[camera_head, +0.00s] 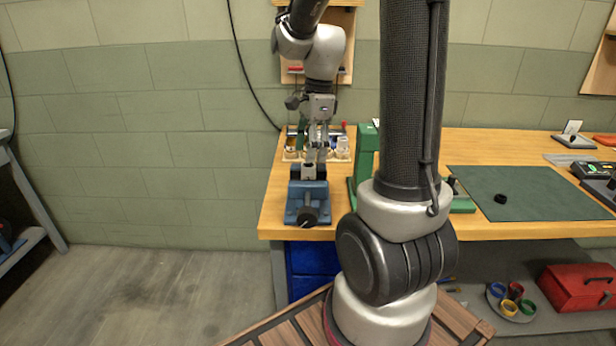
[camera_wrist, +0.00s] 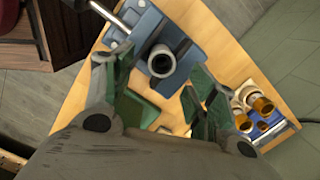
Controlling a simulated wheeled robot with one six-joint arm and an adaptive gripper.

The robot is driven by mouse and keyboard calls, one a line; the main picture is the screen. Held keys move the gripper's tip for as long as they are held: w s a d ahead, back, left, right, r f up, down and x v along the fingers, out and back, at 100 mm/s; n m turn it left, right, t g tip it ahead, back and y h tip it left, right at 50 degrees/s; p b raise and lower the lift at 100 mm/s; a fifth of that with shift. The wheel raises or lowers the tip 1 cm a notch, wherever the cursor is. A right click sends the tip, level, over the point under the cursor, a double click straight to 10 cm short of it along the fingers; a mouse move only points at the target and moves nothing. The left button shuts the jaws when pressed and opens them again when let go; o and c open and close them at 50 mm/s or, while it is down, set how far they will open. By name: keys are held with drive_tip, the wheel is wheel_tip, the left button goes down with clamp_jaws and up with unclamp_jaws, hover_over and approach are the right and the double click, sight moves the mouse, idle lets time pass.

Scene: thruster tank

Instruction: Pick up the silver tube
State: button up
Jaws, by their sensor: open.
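The silver tube (camera_wrist: 162,62) stands in the jaws of a blue vise (camera_wrist: 185,30), its round open end facing the wrist camera. The vise (camera_head: 307,203) sits at the left end of the wooden bench in the head view. My gripper (camera_wrist: 160,80) is open, with one green-padded finger on each side of the tube in the wrist view. In the head view my gripper (camera_head: 316,160) hangs pointing down over the vise. It hides most of the tube there, and I cannot tell whether the fingers touch it.
A tray (camera_wrist: 278,136) of amber-topped cylindrical parts stands beside the vise. A green press-like stand (camera_head: 366,150) is to its right in the head view. A dark green mat (camera_head: 540,205) with a small black part lies farther right. The wall is close behind the bench.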

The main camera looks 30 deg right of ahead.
drive_tip(key=f, duration=0.4)
drive_tip(key=shift+w+a+f, duration=0.1)
drive_tip(key=shift+w+a, duration=0.1)
drive_tip(key=c, duration=1.1)
wheel_tip(320, 180, up, 18)
drive_tip(key=shift+r, duration=0.1)
